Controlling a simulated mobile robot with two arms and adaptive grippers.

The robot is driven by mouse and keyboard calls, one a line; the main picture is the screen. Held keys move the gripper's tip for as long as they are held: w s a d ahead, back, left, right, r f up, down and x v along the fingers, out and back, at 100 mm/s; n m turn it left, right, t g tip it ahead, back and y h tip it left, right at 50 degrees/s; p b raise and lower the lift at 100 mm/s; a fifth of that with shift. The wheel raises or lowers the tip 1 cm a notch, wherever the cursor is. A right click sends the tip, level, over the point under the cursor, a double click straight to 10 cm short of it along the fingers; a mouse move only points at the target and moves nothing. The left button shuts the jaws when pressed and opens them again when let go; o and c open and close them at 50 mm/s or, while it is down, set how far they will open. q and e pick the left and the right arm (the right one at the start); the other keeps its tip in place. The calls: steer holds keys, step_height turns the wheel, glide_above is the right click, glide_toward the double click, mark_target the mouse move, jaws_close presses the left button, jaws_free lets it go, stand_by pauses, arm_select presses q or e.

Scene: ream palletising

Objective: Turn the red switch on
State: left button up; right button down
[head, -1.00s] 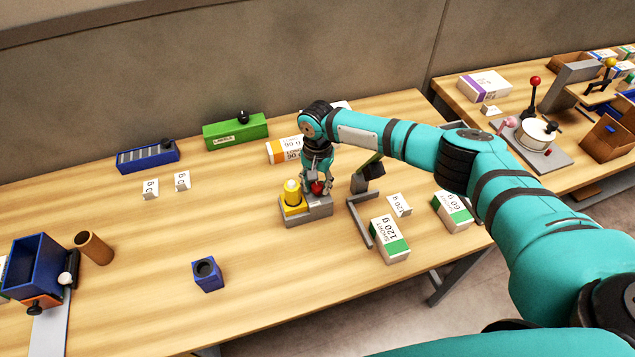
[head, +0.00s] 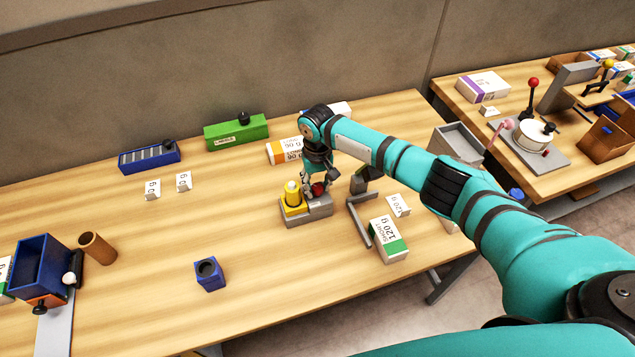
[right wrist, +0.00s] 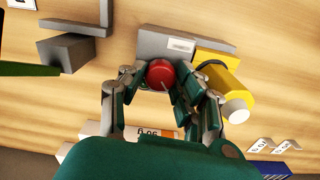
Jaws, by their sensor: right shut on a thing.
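The red switch (head: 318,188) is a round red knob on a grey box (head: 306,217), beside a yellow cylinder with a pale top (head: 292,194). In the right wrist view the red knob (right wrist: 161,74) shows a pale line on its face. My right gripper (head: 319,184) reaches down onto the knob from above. In the right wrist view its fingers (right wrist: 160,84) are shut on the knob, one on each side. They hide part of the knob in the head view. My left gripper is not in view.
A grey bracket (head: 357,222) stands just right of the switch box, near a green-and-white 120 g pack (head: 388,240). An orange-and-white pack (head: 284,151) lies behind. A blue holder (head: 209,274) stands at the front left. The table between is clear.

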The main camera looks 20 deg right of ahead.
mark_target(317, 187)
steer(key=n, duration=0.5)
steer(key=shift+n, duration=2.5)
steer(key=shift+r, duration=0.1)
steer(key=c, duration=0.9)
jaws_free()
steer(key=shift+c, duration=0.2)
steer(key=shift+r, duration=0.15)
step_height(317, 187, up, 12)
steer(key=shift+f, duration=0.2)
